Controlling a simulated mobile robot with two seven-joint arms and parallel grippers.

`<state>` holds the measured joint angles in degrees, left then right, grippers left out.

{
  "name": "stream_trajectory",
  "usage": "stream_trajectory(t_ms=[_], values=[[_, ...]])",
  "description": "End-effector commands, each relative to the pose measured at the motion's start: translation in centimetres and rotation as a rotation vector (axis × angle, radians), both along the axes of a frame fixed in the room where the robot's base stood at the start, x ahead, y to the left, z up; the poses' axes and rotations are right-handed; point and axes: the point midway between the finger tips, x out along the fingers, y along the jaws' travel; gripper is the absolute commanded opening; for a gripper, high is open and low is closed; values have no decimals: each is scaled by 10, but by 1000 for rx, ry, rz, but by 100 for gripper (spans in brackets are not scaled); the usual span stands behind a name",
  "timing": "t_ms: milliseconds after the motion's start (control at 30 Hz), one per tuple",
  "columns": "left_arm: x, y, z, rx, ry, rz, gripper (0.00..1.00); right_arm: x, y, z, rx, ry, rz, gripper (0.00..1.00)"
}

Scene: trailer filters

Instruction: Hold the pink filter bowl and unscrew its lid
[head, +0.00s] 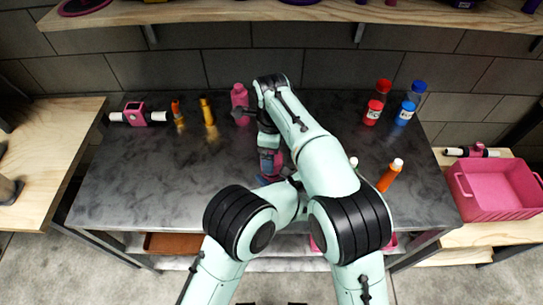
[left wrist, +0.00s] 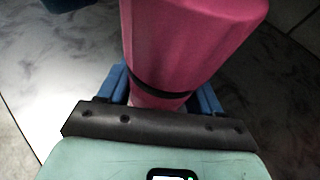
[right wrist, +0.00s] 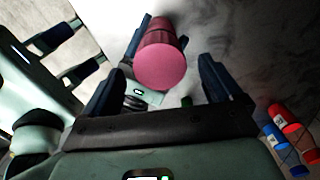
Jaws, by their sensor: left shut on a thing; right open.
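The pink filter bowl (head: 276,158) is held above the grey table, partly hidden by my arms in the head view. My left gripper (left wrist: 162,92) is shut on it, with blue fingers on both sides of its narrower part and a dark band around it. In the right wrist view the round pink end of the bowl, likely its lid (right wrist: 160,68), faces the camera. My right gripper (right wrist: 160,75) is open, its fingers apart on either side of that round end. I cannot tell whether they touch it.
Another pink bottle (head: 239,96) stands at the back. A pink crate (head: 497,212) sits on the right bench.

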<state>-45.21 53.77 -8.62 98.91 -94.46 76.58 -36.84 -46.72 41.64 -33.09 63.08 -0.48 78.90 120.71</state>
Motion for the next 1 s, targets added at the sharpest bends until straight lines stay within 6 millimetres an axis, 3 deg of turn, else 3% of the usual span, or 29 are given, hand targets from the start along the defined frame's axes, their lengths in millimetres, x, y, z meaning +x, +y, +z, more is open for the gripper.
stream_trajectory(t_ms=[167,400,567,667,1000], values=[[0,0,1,0,-1,0,0,0,0,6,-2,1,-74,87],[0,0,1,0,-1,0,0,0,0,27,-3,0,-434,87],[0,0,1,0,-1,0,0,0,0,34,-2,2,-572,87],[0,0,1,0,-1,0,0,-1,0,27,-3,3,-595,87],[0,0,1,0,-1,0,0,-1,0,-24,-3,4,-592,87]])
